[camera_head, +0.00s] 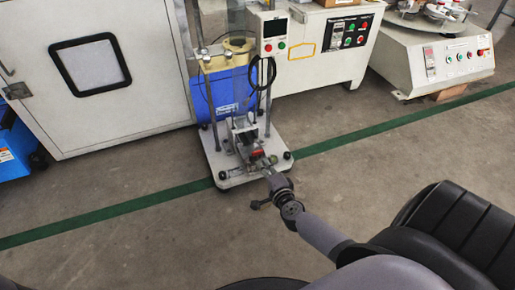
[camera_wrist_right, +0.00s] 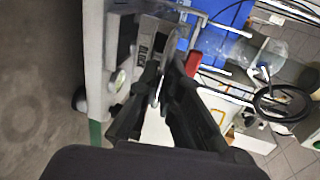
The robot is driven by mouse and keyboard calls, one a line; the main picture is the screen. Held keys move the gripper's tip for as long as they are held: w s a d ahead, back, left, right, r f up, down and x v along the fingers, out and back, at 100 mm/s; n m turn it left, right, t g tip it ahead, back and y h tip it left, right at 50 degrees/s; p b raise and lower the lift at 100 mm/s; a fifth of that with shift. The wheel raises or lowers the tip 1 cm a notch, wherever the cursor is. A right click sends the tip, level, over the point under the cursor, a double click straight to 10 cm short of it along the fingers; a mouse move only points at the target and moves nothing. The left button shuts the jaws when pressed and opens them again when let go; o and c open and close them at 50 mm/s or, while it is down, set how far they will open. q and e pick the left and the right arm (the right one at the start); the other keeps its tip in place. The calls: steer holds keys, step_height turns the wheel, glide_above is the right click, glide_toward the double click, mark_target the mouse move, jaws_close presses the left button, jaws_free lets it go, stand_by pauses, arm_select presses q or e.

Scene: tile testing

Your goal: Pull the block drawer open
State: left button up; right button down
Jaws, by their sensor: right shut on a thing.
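The block drawer (camera_head: 244,138) is a small metal unit with a red part, low on the white base of the tile tester. My right gripper (camera_head: 264,164) reaches it from the front and is shut on its front part. In the right wrist view, the gripper's dark fingers (camera_wrist_right: 165,72) close at the drawer's metal edge (camera_wrist_right: 175,42), beside a red piece (camera_wrist_right: 194,63). The fingers hide most of the held part. I cannot tell how far the drawer is out. My left gripper is not in view.
White cabinets (camera_head: 112,123) stand behind. A black seat-like shape (camera_head: 440,225) is at the right. The floor in front is clear.

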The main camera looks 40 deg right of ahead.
steer(key=shift+f+v, duration=0.25)
steer(key=shift+v, duration=0.85)
steer(key=c, duration=1.8)
jaws_free()
steer(key=shift+o, duration=0.2)
steer(key=v, duration=0.7)
steer(key=shift+s, duration=0.3)
steer(key=shift+r, duration=0.1)
